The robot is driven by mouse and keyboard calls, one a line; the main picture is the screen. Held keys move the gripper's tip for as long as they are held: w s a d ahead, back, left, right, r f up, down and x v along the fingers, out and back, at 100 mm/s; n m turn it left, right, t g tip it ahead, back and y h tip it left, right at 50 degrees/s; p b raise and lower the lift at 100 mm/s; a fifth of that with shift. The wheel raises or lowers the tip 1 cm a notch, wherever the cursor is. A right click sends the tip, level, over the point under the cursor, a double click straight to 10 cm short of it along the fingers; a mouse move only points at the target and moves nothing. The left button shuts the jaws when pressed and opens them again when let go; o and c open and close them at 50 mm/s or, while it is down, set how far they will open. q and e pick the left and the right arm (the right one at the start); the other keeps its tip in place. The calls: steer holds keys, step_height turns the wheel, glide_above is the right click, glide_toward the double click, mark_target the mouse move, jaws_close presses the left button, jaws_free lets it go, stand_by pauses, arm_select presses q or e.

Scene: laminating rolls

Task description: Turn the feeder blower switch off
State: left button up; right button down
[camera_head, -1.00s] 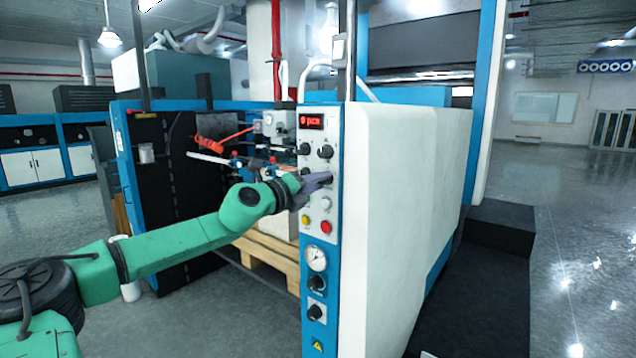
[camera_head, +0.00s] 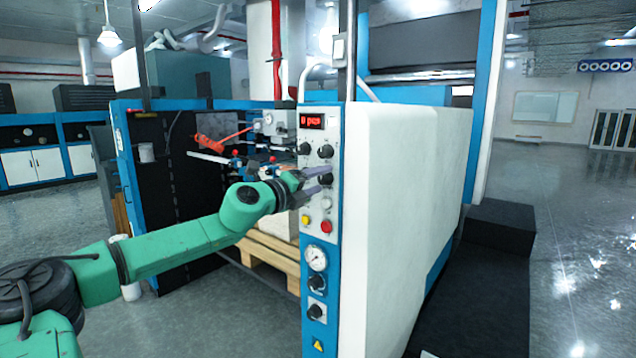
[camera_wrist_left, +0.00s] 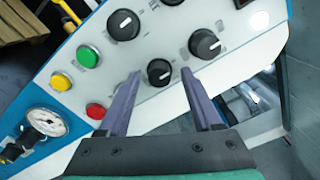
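The control panel (camera_head: 318,240) on the machine's near end carries several black knobs and coloured buttons. Their labels are too small to read, so I cannot tell which is the feeder blower switch. My left gripper (camera_head: 322,180) is open at the panel, one finger above the other in the head view. My right gripper is not in view.
Green (camera_wrist_left: 88,56), yellow (camera_wrist_left: 61,81) and red (camera_wrist_left: 95,111) buttons are close beside the left finger. A pressure gauge (camera_head: 316,257) and more knobs are lower on the panel. A wooden pallet (camera_head: 270,262) stands behind my forearm. Open floor (camera_head: 215,320) lies in front.

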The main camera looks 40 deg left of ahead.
mark_target(322, 184)
arm_select(q)
steer(key=shift+f, duration=0.1)
steer(key=shift+d+b, duration=0.1)
steer(key=shift+b, duration=0.2)
steer(key=s+b, duration=0.1)
steer(key=b, duration=0.1)
steer(key=s+f+b, duration=0.1)
steer(key=s+b, duration=0.1)
steer(key=shift+b, duration=0.3)
steer(key=s+r+b, duration=0.1)
steer(key=s+b, duration=0.4)
steer(key=s, duration=0.6)
steer(key=shift+s+b, duration=0.3)
steer(key=shift+b, duration=0.1)
steer(key=shift+d, duration=0.1)
